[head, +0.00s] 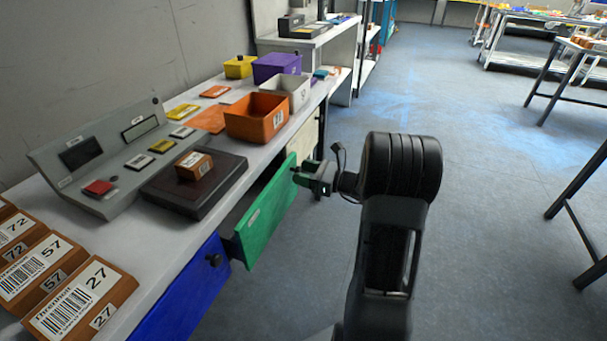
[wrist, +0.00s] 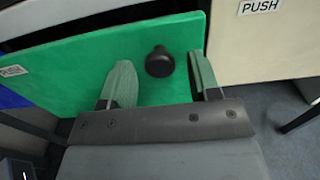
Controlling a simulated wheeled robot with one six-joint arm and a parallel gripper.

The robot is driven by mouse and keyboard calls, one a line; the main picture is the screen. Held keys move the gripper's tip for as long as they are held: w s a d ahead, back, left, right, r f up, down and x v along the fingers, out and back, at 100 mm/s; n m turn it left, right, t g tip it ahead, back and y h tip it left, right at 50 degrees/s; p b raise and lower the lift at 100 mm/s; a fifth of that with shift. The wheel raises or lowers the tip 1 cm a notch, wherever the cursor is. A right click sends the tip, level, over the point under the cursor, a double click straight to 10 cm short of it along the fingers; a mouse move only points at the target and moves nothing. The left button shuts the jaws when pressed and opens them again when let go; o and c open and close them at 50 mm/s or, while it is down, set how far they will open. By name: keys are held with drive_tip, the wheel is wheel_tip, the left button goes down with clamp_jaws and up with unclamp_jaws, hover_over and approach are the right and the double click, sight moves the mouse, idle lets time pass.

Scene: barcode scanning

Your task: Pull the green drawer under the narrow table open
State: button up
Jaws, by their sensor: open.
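The green drawer (head: 265,217) stands partly pulled out from under the narrow table (head: 150,240), with its front out past the table edge and a dark gap behind it. Its front also fills much of the wrist view (wrist: 70,65). A round black knob (wrist: 160,62) sits on that front. My gripper (head: 302,174) is at the far end of the drawer front in the head view. In the wrist view my gripper (wrist: 160,66) is open, with one finger on each side of the knob and a gap to both. The knob is not clear in the head view.
A blue drawer (head: 185,295) is on the near side and a cream drawer (head: 304,140) on the far side. An orange bin (head: 257,124), a dark pad with a small box (head: 195,166) and a grey console (head: 105,160) stand on the table. The floor to the right (head: 490,200) is clear.

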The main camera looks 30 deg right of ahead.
drive_tip(key=shift+w+a, duration=0.1)
clamp_jaws()
idle(0.6)
